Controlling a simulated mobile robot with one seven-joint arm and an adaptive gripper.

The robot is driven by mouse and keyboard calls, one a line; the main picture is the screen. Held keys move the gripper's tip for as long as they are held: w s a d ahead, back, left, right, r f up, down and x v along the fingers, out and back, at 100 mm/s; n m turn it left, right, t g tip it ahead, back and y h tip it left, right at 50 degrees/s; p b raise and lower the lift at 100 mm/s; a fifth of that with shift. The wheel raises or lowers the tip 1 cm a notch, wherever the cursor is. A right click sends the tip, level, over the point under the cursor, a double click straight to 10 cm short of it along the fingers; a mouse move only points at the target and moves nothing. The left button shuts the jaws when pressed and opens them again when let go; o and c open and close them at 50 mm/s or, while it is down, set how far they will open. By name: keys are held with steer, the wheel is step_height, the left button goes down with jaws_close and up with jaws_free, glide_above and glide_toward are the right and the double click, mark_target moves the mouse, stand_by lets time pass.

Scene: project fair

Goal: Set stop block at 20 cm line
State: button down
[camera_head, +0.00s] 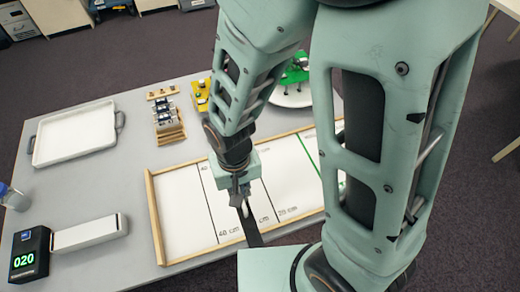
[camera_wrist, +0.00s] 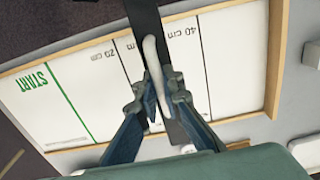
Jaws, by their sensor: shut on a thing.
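The stop block (camera_head: 253,238) is a long dark bar with a white raised handle; it also shows in the wrist view (camera_wrist: 143,18). My gripper (camera_head: 240,196) is shut on the white handle, seen between the fingers in the wrist view (camera_wrist: 155,95). The bar lies across the white, wood-framed track (camera_head: 180,205), between the 40 cm line (camera_head: 204,208) and the 20 cm line (camera_head: 272,204). In the wrist view the 20 cm line is left of the bar and the 40 cm line right of it. I cannot tell whether the bar touches the track.
Wooden rails (camera_head: 153,215) edge the track. A digital display reading 020 (camera_head: 28,256) and a white box (camera_head: 88,232) stand left of it. A white tray (camera_head: 75,135), a wooden rack with small items (camera_head: 167,120) and a yellow piece (camera_head: 203,95) are behind.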

steer(key=w+d+f+b, duration=0.1)
steer(key=w+f+b, duration=0.2)
steer(key=w+f, duration=0.1)
steer(key=w+d+f+b, duration=0.2)
steer(key=w+f+b, duration=0.1)
steer(key=w+f, duration=0.1)
steer(key=w+d+f+b, duration=0.2)
steer(key=w+f+b, duration=0.1)
steer(key=w+f, duration=0.1)
steer(key=shift+w+d+f, duration=0.1)
steer(key=shift+w+f, duration=0.05)
steer(key=shift+w, duration=0.35)
steer(key=shift+f, duration=0.35)
steer(key=shift+f+b, duration=0.15)
steer(key=shift+b, duration=0.2)
steer(key=c, duration=2.1)
jaws_free()
